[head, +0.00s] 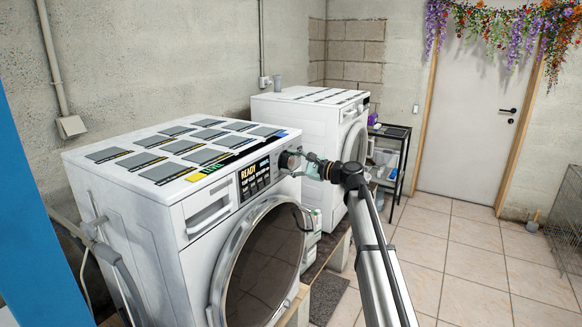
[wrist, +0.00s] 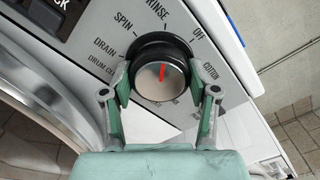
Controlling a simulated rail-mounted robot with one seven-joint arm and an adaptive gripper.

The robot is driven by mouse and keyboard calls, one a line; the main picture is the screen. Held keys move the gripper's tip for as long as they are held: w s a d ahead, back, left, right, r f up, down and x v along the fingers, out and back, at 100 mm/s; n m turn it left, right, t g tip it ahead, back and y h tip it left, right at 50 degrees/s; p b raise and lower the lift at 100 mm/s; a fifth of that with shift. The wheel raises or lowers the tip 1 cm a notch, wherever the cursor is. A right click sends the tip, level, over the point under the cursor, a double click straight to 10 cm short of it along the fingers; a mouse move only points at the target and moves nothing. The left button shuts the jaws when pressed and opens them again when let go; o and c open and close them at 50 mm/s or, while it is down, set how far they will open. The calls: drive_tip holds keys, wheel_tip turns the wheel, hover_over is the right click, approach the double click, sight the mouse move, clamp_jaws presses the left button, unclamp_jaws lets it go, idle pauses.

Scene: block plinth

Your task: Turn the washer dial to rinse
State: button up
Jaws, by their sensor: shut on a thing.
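The washer dial (wrist: 160,80) is a round metal knob with a dark collar and a red pointer mark. In the wrist view the mark points up and slightly right, nearest the RINSE label (wrist: 157,15), with OFF further right and SPIN to the left. My gripper (wrist: 159,88) is shut on the dial, one green finger on each side. In the head view my gripper (head: 297,160) reaches the upper right of the front washer's panel, partly hiding the dial. The front washer (head: 140,215) is white with a round dark glass door.
A display (head: 254,176) reading READY sits left of the dial. Dark flat panels lie on the washer's top. A second white machine (head: 290,115) stands behind. A black shelf rack (head: 394,150) is beyond it, and tiled floor (head: 480,260) is open to the right.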

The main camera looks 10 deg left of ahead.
idle(0.3)
drive_tip(key=o, duration=1.2)
drive_tip(key=shift+a, duration=0.15)
drive_tip(key=shift+c, duration=0.2)
drive_tip(key=v, duration=1.2)
